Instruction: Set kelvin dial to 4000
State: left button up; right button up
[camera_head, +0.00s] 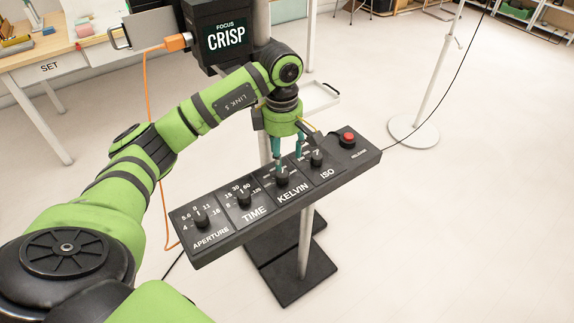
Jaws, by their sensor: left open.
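The kelvin dial (282,179) is a small black knob on the panel section labelled KELVIN. It sits between the TIME dial (244,197) and the ISO dial (316,158) on a long black control panel (220,238). My left gripper (288,162) points down over the panel, with its teal fingers spread. One finger is at or just behind the kelvin dial; the other is to the right, toward the ISO dial. I cannot tell whether it touches the knob. The kelvin scale is mostly hidden by the fingers, so its setting is unreadable. My right gripper is not in view.
The panel also carries an APERTURE dial (201,217) and a red release button (347,137). A black screen reading FOCUS CRISP (226,38) stands behind my arm. A table (80,52) is at upper left, a light stand base (414,130) at right.

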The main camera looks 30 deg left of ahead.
aim_at(282, 173)
pick_arm(q)
jog(key=shift+s+a+f, duration=0.1)
jog(key=shift+a+f, duration=0.1)
jog(key=shift+f, duration=0.05)
jog(key=shift+d+f+p, duration=0.1)
jog(key=shift+f+p, duration=0.85)
jog(key=shift+f, duration=2.2)
grip_shut()
